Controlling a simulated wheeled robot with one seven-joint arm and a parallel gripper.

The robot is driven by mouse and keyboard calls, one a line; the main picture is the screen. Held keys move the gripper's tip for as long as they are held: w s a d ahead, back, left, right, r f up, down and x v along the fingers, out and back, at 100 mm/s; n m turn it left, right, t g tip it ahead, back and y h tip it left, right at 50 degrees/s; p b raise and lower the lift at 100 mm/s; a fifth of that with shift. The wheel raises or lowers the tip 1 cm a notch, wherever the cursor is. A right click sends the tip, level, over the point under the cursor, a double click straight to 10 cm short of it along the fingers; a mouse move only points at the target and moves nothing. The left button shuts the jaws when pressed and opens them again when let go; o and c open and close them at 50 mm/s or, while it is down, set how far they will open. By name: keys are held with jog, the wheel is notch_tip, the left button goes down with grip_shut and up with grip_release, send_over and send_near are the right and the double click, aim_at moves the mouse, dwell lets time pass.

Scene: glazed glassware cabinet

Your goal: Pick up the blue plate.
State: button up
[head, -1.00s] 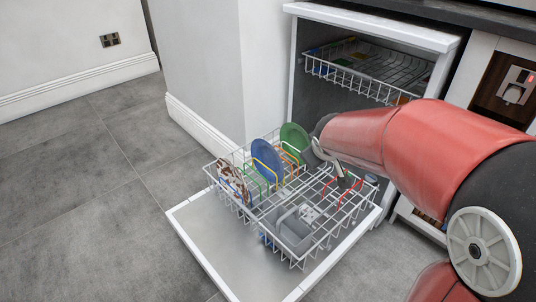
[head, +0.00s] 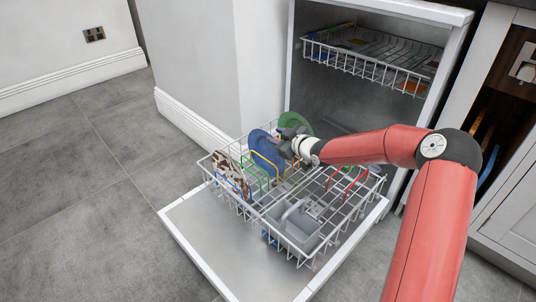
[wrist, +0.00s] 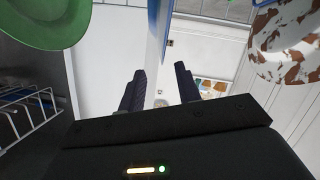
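The blue plate (head: 262,158) stands upright in the lower dishwasher rack, partly hidden by my gripper (head: 286,138). In the wrist view the blue plate (wrist: 157,32) shows edge-on, and its edge reaches down toward the gap between the fingertips of my gripper (wrist: 160,76). The fingers are apart, with a gap visible on both sides of the plate's edge. I cannot tell whether the edge lies fully between them. Nothing is held.
A green plate (head: 296,124) stands just behind, left in the wrist view (wrist: 42,22). A brown-and-white plate (head: 228,172) stands in front. The lower rack (head: 330,222) holds coloured wire loops and a grey cutlery basket (head: 296,228). The upper rack (head: 370,66) hangs inside.

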aim_at(266, 133)
jog(key=b+x, duration=0.1)
jog(key=x, duration=0.5)
jog(key=shift+a+f, duration=0.2)
jog(key=shift+f, duration=0.05)
jog(key=shift+c, duration=0.2)
grip_shut()
dwell(1.0)
